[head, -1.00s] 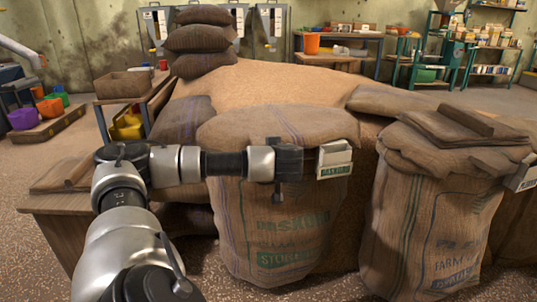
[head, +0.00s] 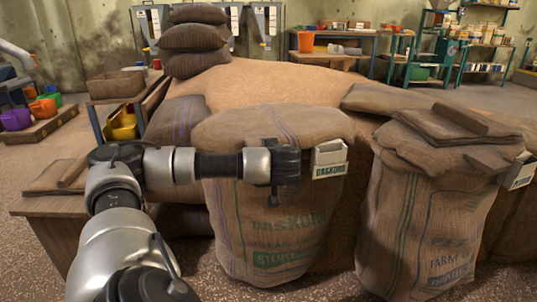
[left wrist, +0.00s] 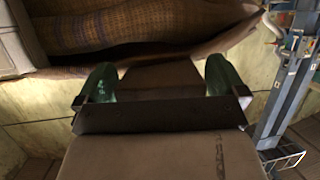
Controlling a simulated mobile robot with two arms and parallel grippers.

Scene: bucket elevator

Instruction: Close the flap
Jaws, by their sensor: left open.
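The middle burlap sack (head: 270,235) stands upright, with a brown cloth flap (head: 255,122) lying over its top. A small white labelled holder (head: 329,158) sits on its upper right side. I cannot tell whether the fingers touch the cloth. My right gripper is not in view.
Another sack (head: 425,225) stands close on the right, with folded cloth pieces on top. A large grain heap (head: 270,80) is behind. A wooden bench (head: 50,205) is at left, and stacked sacks (head: 193,40) are at the back. The floor at the front left is clear.

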